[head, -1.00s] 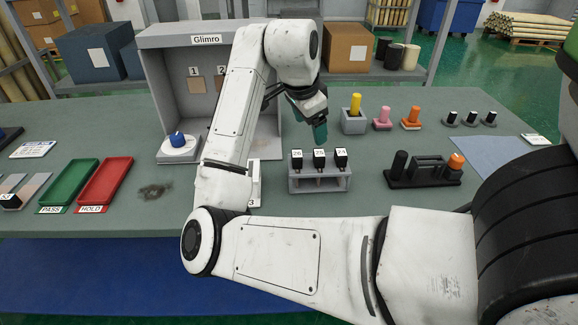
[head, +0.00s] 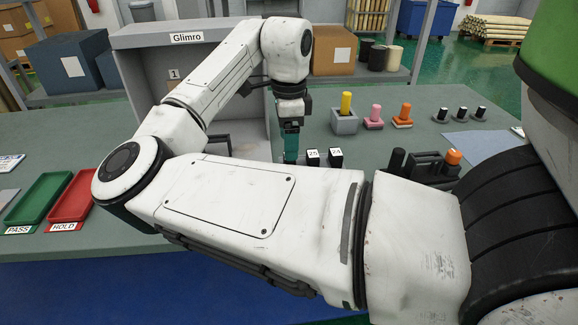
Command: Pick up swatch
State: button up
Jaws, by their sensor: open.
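Two small black-topped pieces with white number labels, 25 (head: 313,157) and 24 (head: 336,157), stand side by side behind my forearm. They may be swatches, but I cannot tell for sure. Their lower parts and the rack under them are hidden by my arm. My gripper (head: 291,158), with teal fingers, points down just left of piece 25, where it covers the spot of a third piece. The jaws are open, but the fingertips are partly hidden, and I cannot see whether anything is between them.
A grey booth marked Glimro (head: 130,60) stands behind my arm. Green PASS (head: 40,198) and red HOLD (head: 72,198) trays lie at left. Yellow (head: 345,104), pink (head: 374,114) and orange (head: 404,113) upright pieces stand right, with a black holder (head: 425,166) nearer.

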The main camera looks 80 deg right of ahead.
jog(key=shift+s+f, duration=0.1)
jog(key=shift+f, duration=2.55)
jog(key=c, duration=0.9)
